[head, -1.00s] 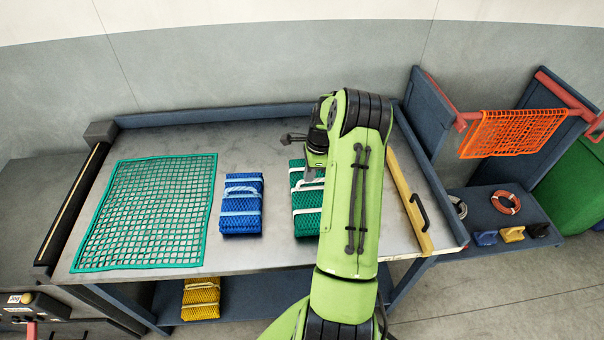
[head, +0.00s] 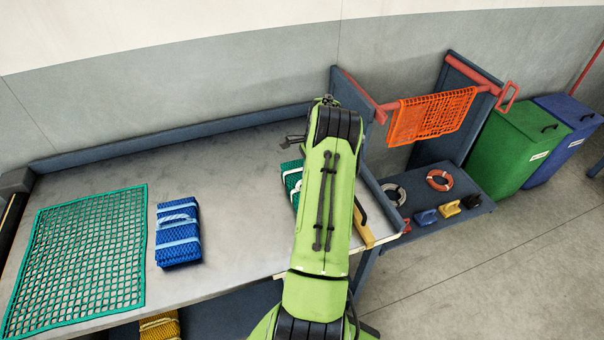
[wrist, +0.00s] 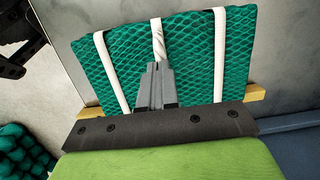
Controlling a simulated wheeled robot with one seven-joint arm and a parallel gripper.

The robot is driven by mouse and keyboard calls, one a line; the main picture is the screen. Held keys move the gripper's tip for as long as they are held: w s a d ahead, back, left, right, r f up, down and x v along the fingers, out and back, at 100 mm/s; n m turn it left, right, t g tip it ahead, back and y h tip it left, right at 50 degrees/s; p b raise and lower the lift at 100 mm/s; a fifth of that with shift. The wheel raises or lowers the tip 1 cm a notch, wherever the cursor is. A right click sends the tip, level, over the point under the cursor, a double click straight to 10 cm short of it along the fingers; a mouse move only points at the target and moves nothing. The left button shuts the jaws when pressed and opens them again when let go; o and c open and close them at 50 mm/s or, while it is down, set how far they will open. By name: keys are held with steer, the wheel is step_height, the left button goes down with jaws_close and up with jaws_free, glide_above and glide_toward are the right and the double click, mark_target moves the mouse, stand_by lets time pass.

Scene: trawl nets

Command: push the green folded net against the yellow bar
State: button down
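The green folded net (head: 291,176) lies on the metal bench, mostly hidden behind my arm in the head view. In the wrist view the net (wrist: 190,50) has two white straps and a white rope handle in its middle. My gripper (wrist: 156,68) is shut on this handle, its fingers close together over the net. The yellow bar (head: 361,226) lies along the right end of the bench. In the wrist view the bar (wrist: 256,92) shows at both sides of the net, close against it; my gripper's palm hides the edge between them, so contact cannot be told.
A blue folded net (head: 178,240) and a spread green net (head: 75,255) lie to the left on the bench. The bench between the blue net and my arm is clear. An orange net (head: 432,116) hangs from a red rail at the right, with bins beyond.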

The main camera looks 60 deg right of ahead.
steer(key=shift+s+r+p, duration=0.1)
steer(key=shift+s+p, duration=0.3)
steer(key=shift+p, duration=0.05)
steer(key=shift+w+d+r, duration=0.1)
steer(key=shift+d+r, duration=0.05)
steer(key=shift+r, duration=0.05)
steer(key=shift+f, duration=0.1)
steer(key=s+d, duration=0.7)
steer(key=d, duration=0.2)
steer(key=shift+s+r+b, duration=0.2)
steer(key=shift+s+b, duration=0.05)
steer(key=shift+b, duration=0.05)
steer(key=shift+a, duration=0.1)
